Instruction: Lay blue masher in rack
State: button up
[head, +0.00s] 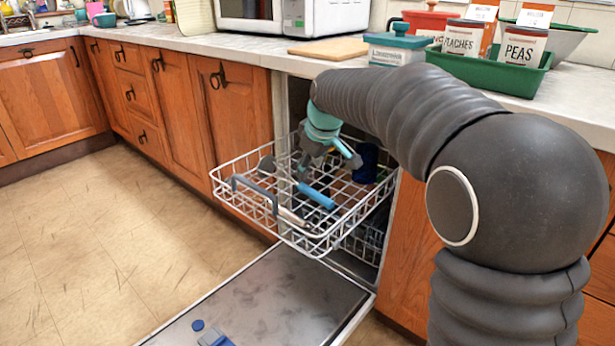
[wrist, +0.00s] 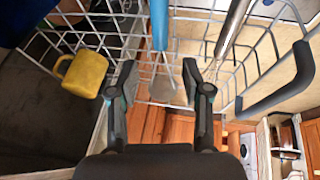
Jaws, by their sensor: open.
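The blue masher, seen as a blue-handled utensil (head: 317,194), lies in the white wire rack (head: 232,172), which is pulled out of the dishwasher. In the wrist view its blue handle (wrist: 160,25) runs to a thin grey end between and beyond my fingers; the shape of that end is hard to make out. My gripper (head: 335,158) is over the rack. In the wrist view my gripper (wrist: 158,80) has its two fingers apart, with nothing clasped between them. The masher appears to rest on the wires, clear of both fingers.
A metal-handled utensil (wrist: 232,28) lies beside the masher. A yellow mug (wrist: 82,74) shows at left in the wrist view. A dark blue item (head: 367,160) stands at the rack's back. The open dishwasher door (head: 270,305) lies below, with blue items on it. The counter is above.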

jog(key=s+d+r+m+h, duration=0.1)
jog(key=s+d+r+m, duration=0.1)
jog(key=s+d, duration=0.45)
jog(key=s+d+r+m, duration=0.2)
jog(key=s+d+m, duration=0.15)
jog(key=s, duration=0.65)
jog(key=s+d+f+m, duration=0.2)
jog(key=s+d+f, duration=0.2)
jog(key=s, duration=0.5)
jog(key=s+d+f+m+t+h, duration=0.1)
jog(key=s+d+f+m, duration=0.2)
jog(key=s, duration=0.6)
jog(key=shift+d+f, duration=0.4)
jog(key=shift+f, duration=0.05)
